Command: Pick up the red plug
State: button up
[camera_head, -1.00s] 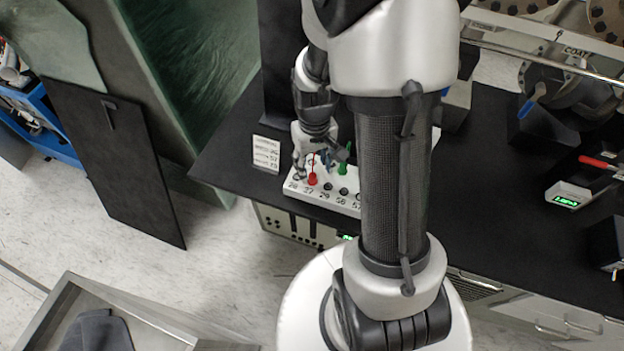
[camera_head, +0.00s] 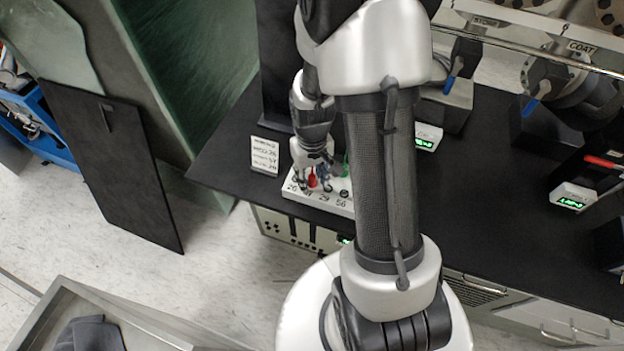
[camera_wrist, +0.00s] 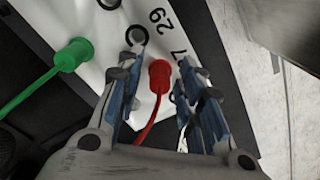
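A gap shows between the plug and each finger. In the head view my gripper (camera_head: 314,184) points down over the board's left part. Whether the fingertips touch the board cannot be told.
A green plug (camera_wrist: 75,54) with a green cable sits on the same board, left of my gripper in the wrist view. Empty sockets lie nearby. A small white label card (camera_head: 265,156) stands left of the board on the black table (camera_head: 474,215).

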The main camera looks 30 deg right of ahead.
grip_shut()
jog(key=shift+r, duration=0.1)
